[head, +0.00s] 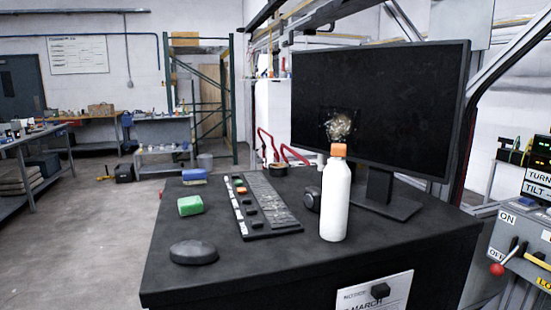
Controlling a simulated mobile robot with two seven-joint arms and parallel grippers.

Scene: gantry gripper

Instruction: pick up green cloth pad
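A small green pad (190,206) lies on the left part of the black desk top (290,270). It looks like a thick block with a pale lower side. It sits left of the keyboard panel (262,205) and apart from it. A blue and yellow block (194,176) lies behind it, and a dark rounded object (194,252) lies in front of it. Neither of my grippers shows in the head view, and nothing covers the green pad.
A white bottle with an orange cap (335,200) stands upright right of the keyboard panel. A large black monitor (385,105) stands behind it. A control box with a red knob (520,255) is at the right. The desk's left edge is close to the green pad.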

